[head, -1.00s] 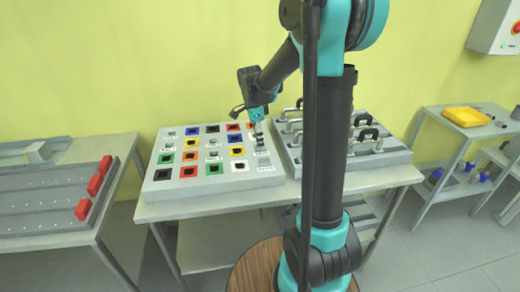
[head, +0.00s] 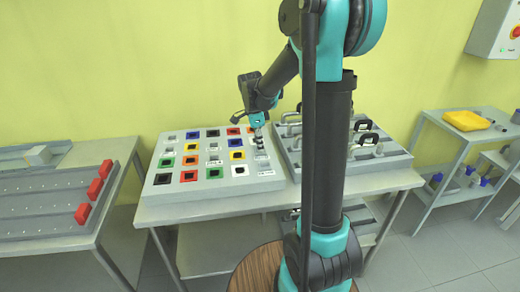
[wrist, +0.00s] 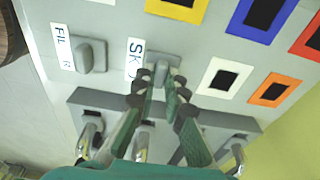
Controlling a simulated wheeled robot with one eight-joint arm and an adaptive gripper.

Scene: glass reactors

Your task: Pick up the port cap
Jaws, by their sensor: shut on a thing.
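The grey port cap (wrist: 163,62) sits on the light grey panel beside a white label starting with "SK" in the wrist view. My gripper (wrist: 159,84) has its fingertips closed around the cap's near side. The cap still appears to be against the panel. In the head view my gripper (head: 258,136) is low over the right part of the panel (head: 225,191); the cap there is too small to make out clearly.
A similar grey cap (wrist: 91,56) stands beside it in the wrist view, with a partly hidden label. Several coloured square frames cover the panel. A rack with black-handled metal parts (head: 366,137) stands close on the right.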

